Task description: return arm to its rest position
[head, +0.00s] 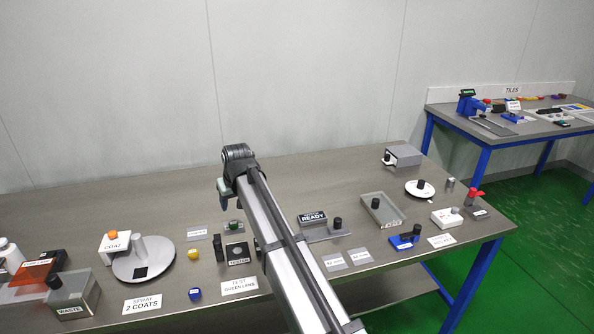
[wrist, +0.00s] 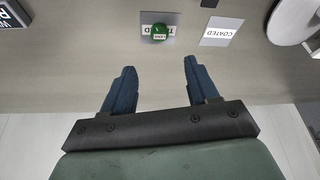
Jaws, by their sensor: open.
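My arm (head: 285,245) reaches from the bottom of the head view over the steel bench. My gripper shows in the wrist view (wrist: 160,72) with its two blue fingers spread apart and nothing between them. In the head view the hand is partly hidden at the arm's far end, above the back of the bench. A green-topped piece (wrist: 160,32) sits on a grey labelled plate beyond the fingertips, apart from them. A white COATED card (wrist: 221,32) lies beside that plate.
The back strip of the bench is mostly clear. A second table (head: 540,134) stands at right.

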